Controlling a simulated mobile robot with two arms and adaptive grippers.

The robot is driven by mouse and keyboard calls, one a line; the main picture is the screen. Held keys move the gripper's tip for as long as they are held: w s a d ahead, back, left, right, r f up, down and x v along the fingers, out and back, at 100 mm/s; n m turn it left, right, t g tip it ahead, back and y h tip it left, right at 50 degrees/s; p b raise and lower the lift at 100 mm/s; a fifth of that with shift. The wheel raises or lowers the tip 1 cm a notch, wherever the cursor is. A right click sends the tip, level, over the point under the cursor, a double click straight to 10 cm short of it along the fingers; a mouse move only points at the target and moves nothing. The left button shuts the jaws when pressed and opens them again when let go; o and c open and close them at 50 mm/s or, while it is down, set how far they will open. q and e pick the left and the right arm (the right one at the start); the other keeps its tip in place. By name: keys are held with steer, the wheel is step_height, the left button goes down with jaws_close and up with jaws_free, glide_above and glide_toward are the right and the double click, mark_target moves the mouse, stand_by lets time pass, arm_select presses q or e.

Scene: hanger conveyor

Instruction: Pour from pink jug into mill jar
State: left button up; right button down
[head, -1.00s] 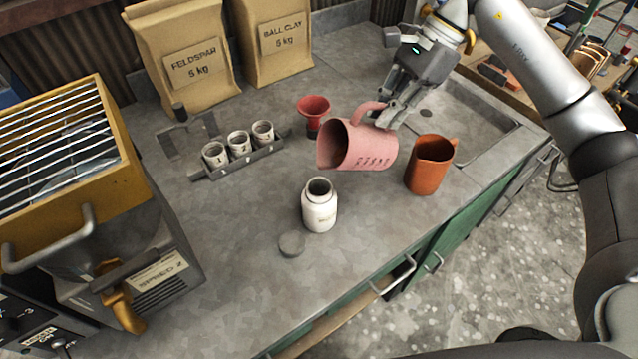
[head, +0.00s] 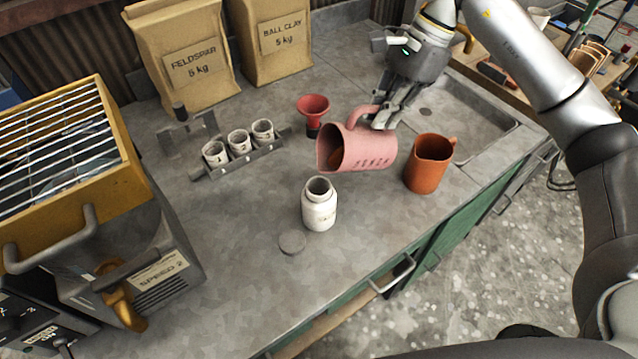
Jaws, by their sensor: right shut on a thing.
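The pink jug (head: 368,150) is held tilted onto its side above the bench, its mouth facing left. Something brown-orange shows inside its mouth. My right gripper (head: 378,118) is shut on the jug's handle, at the jug's upper right. No stream shows between the jug and the jar. A grey round lid (head: 291,242) lies on the bench by the jar. My left gripper is not in view.
An orange-brown jug (head: 430,165) stands right of the pink jug. A red funnel (head: 313,108) stands behind it. A rack (head: 245,160) with three small cups is at left. The yellow machine (head: 130,200) fills the far left.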

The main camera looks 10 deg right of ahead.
mark_target(369, 106)
steer(key=shift+a, duration=0.1)
steer(key=shift+s+a+h, duration=0.1)
steer(key=shift+a+h, duration=0.35)
steer(key=shift+h, duration=0.15)
steer(key=shift+s+a+h, duration=0.1)
steer(key=shift+a+h, duration=0.3)
steer(key=shift+a+t+p, duration=0.1)
steer(key=shift+t+p, duration=0.2)
steer(key=shift+a, duration=0.1)
steer(key=shift+s+a+f+h, duration=0.2)
steer(key=shift+a+h, duration=0.3)
steer(key=shift+h, duration=0.2)
steer(key=shift+a, duration=0.2)
stand_by(0.5)
